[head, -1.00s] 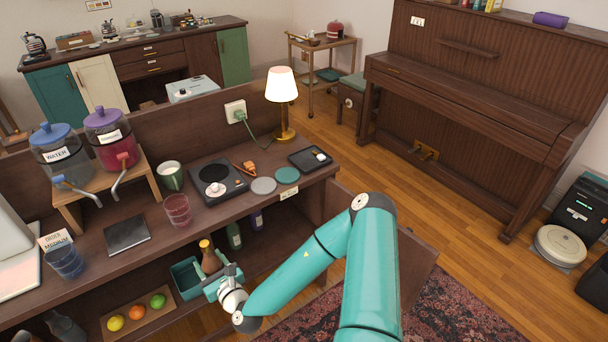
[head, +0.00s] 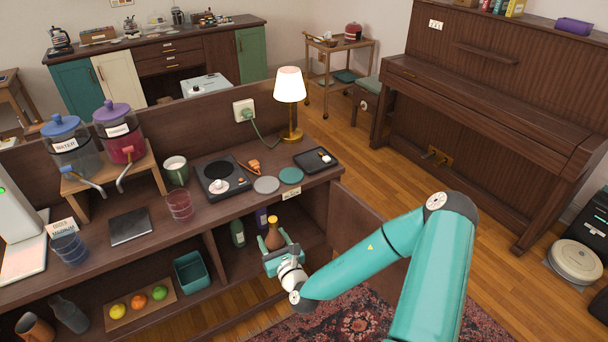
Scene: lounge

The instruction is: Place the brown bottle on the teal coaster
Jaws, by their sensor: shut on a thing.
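The brown bottle (head: 273,238) with a yellow cap is upright in my gripper (head: 279,254). My gripper is shut on it and hides its lower part. Both are in front of the right lower compartment of the counter, lower in the picture than the countertop. The teal coaster (head: 291,175) lies flat and bare on the countertop near its right end, above and slightly right of the bottle in the picture. A grey coaster (head: 266,185) lies just left of it.
A black tray (head: 316,160) and a lamp (head: 289,100) stand near the teal coaster; a hot plate (head: 221,178) is to the left. An open cabinet door (head: 365,235) is right of my gripper. A green bottle (head: 238,232) stands in the compartment. A teal bin (head: 191,273) sits on the shelf.

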